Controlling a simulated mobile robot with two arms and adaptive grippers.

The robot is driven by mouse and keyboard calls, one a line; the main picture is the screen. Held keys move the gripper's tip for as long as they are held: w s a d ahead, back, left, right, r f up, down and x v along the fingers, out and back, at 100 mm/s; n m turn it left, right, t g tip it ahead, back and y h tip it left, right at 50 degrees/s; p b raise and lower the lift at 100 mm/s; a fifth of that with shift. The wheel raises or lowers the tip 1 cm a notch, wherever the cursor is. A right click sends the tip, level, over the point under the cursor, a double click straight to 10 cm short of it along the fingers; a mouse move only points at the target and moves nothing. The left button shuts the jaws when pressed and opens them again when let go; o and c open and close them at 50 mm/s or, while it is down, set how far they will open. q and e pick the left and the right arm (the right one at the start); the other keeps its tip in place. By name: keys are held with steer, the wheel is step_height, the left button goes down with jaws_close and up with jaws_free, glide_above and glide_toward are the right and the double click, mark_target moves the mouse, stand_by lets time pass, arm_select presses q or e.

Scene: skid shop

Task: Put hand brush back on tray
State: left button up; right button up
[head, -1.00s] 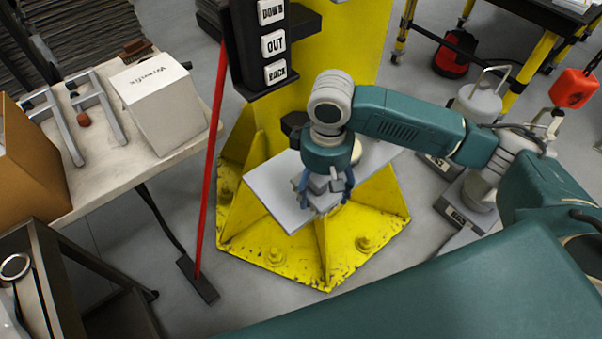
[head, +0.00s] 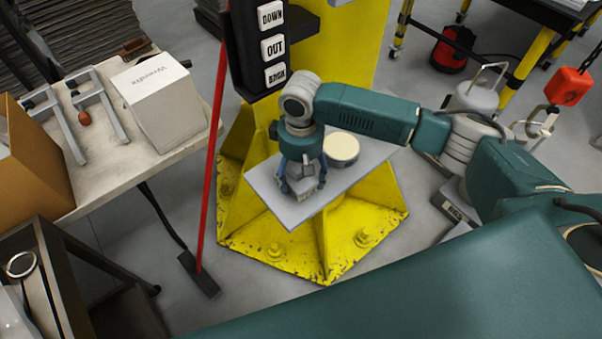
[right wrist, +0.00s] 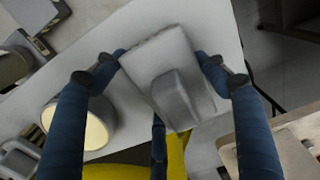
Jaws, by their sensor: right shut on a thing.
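My right gripper (head: 303,186) is shut on a grey block with a raised grip on its back, which looks like the hand brush (right wrist: 178,85). In the right wrist view the fingers (right wrist: 162,65) press on its two opposite sides. The brush (head: 300,189) is over the left-middle part of the flat pale grey tray (head: 325,208). I cannot tell whether it touches the tray. The tray sits at the foot of the yellow column and also shows in the right wrist view (right wrist: 125,28). My left gripper is not in view.
A round tin with a cream top (head: 341,148) stands on the tray, right of the brush. A red pole (head: 208,170) rises left of the yellow base (head: 270,245). The workbench (head: 95,178) holds a white box (head: 160,105), clamps and a brown brush (head: 135,46).

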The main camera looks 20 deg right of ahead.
steer(key=o, duration=1.1)
steer(key=shift+f, duration=0.1)
step_height(320, 180, up, 12)
steer(key=shift+r+b, duration=0.15)
steer(key=shift+b, duration=1.05)
